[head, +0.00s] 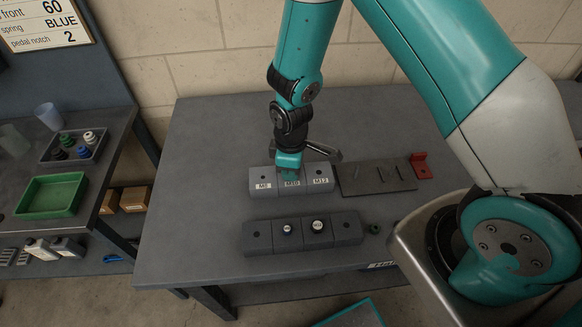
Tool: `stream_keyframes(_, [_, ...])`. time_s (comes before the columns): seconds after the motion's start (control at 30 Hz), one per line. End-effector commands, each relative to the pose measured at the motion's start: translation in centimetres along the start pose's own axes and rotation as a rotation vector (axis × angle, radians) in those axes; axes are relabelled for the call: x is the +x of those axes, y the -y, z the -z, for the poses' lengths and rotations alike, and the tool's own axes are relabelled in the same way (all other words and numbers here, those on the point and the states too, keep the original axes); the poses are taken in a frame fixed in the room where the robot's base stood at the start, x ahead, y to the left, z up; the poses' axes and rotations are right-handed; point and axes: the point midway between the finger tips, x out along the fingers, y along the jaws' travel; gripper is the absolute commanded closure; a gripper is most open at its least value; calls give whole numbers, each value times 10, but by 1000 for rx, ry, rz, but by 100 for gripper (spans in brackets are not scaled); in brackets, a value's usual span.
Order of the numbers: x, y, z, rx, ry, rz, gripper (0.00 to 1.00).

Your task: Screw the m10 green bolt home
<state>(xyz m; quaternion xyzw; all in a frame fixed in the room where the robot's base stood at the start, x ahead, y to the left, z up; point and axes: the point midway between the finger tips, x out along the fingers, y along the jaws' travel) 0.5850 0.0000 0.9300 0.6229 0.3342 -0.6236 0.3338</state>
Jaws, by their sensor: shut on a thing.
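The grey block with labels M8, M10 and M12 (262,174) stands on the table. My gripper (289,171) points down at its middle M10 section, right over the label. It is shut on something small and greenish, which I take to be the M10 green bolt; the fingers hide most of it. I cannot tell how deep the bolt sits in the M10 hole, which is hidden too. Dark holes show in the M8 and M12 sections.
A second grey block (348,228) with two pale-topped bolts stands in front, a small dark green part (374,229) beside it. A dark plate (375,178) and red bracket (421,166) lie right. A side bench holds a green tray (50,179). The table's left is clear.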

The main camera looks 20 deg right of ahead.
Motion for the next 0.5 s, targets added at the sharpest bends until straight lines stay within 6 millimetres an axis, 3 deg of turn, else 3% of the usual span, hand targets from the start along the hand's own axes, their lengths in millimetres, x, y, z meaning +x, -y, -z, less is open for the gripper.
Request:
stream_keyframes(0.37, [-1,-1,1,62,-3,-3,100])
stream_keyframes(0.5, [-1,-1,1,235,-4,-3,100])
